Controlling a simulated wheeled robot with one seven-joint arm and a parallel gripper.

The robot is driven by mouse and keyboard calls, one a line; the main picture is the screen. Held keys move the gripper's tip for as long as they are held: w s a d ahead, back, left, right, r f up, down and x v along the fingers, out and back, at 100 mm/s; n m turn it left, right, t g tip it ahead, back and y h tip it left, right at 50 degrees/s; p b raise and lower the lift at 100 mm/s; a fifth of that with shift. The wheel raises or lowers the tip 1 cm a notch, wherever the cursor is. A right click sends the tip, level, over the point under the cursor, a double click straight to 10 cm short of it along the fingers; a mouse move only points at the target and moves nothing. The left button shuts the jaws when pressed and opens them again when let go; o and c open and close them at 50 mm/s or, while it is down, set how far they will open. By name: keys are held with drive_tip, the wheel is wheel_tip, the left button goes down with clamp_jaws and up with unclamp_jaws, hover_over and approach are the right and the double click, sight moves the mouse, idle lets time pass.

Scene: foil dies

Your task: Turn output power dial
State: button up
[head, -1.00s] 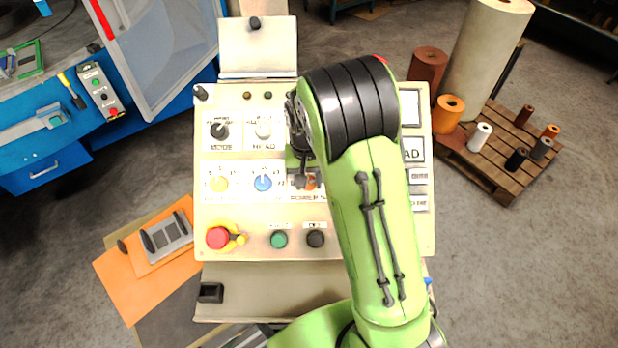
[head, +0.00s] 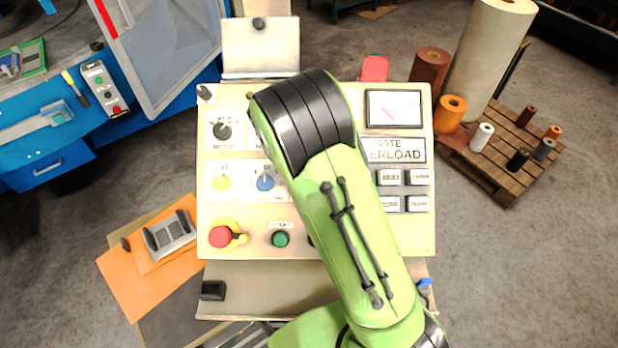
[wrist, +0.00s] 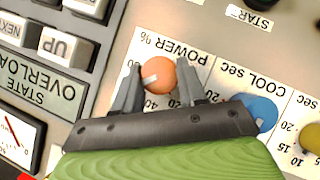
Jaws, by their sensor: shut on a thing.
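The output power dial is an orange round knob (wrist: 159,74) with a pale pointer mark, on a white scale plate labelled POWER % (wrist: 137,52). In the wrist view my gripper (wrist: 158,66) has one grey finger on each side of the dial, shut on it. The dial's pointer is towards the lower left of the picture. In the head view my green and black arm covers the dial and my gripper.
The blue dial (wrist: 260,112) sits close beside my gripper's right side, with the yellow dial (wrist: 312,138) beyond. An overload meter (head: 394,108) and several grey buttons (head: 404,190) lie right of the arm. A red emergency stop (head: 220,237) is at lower left.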

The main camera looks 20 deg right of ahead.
drive_tip(key=shift+w+r, duration=0.1)
drive_tip(key=o, duration=1.1)
drive_tip(key=shift+c, duration=0.2)
drive_tip(key=p+v, duration=0.1)
drive_tip(key=v, duration=1.4)
drive_tip(key=shift+r+p, duration=0.3)
drive_tip(key=shift+r, duration=0.05)
drive_tip(key=shift+a, duration=0.1)
drive_tip(key=s+d+r+m+t+y+b, duration=0.1)
drive_tip(key=s+d+b, duration=0.15)
drive_tip(key=s, duration=0.25)
drive_tip(key=s+d+r+t+y+b, duration=0.1)
drive_tip(key=s+d+r+y, duration=0.15)
drive_tip(key=s, duration=0.35)
drive_tip(key=s+f+t+b, duration=0.2)
drive_tip(key=s+f+t, duration=0.1)
drive_tip(key=s, duration=0.9)
drive_tip(key=shift+s+f+m+t, duration=0.3)
drive_tip(key=shift+f+t, duration=0.1)
drive_tip(key=shift+f, duration=0.2)
